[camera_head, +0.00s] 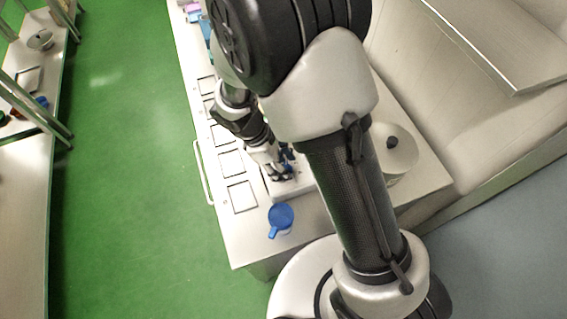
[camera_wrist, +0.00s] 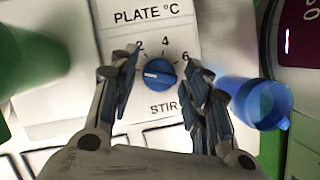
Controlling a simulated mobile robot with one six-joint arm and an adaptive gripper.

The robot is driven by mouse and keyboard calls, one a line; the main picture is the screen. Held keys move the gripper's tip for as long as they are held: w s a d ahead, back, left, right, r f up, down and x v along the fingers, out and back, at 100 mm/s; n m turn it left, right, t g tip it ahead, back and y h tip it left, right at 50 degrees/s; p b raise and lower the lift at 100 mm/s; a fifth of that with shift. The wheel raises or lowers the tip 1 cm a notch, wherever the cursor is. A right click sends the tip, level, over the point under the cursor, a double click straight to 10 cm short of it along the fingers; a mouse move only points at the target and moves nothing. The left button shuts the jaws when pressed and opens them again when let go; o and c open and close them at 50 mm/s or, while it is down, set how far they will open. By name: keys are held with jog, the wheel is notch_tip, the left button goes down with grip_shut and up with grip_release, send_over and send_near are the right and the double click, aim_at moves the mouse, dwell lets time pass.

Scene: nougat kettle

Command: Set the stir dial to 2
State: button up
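The blue stir dial (camera_wrist: 160,76) sits on a white panel (camera_wrist: 120,45) in the wrist view, with the numbers 2, 4 and 6 around its upper side and "STIR" printed below. Its white pointer mark is toward the left side, below the 2. My gripper (camera_wrist: 160,66) is open, with one finger on each side of the dial. A small gap seems to show between each finger and the dial; contact is not clear. In the head view my gripper (camera_head: 281,172) is over a white unit (camera_head: 285,192) on the bench; the dial cannot be made out there.
A blue jug (camera_head: 281,217) stands beside the unit near the bench edge. A blue cup-like thing (camera_wrist: 262,103) is right of the fingers in the wrist view. A blurred green object (camera_wrist: 30,60) is at left, a dark red-lit display (camera_wrist: 300,35) at upper right.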

jog(key=c, duration=0.8)
jog(key=shift+m, duration=0.4)
jog(key=m, duration=0.1)
jog(key=m+g+p, duration=0.1)
jog(key=m, duration=0.1)
jog(key=shift+w+r+g+y, duration=0.1)
jog(key=shift+w+g+y, duration=0.05)
jog(key=shift+g+y, duration=0.15)
jog(key=shift+w+d+m+g+y+p, duration=0.1)
jog(key=shift+m+g+y+p, duration=0.25)
jog(key=shift+m, duration=0.9)
jog(key=shift+m+g+y+p, duration=0.25)
jog(key=shift+m+g+p, duration=0.1)
jog(key=shift+m, duration=0.9)
jog(key=o, duration=1)
jog(key=shift+o, duration=0.2)
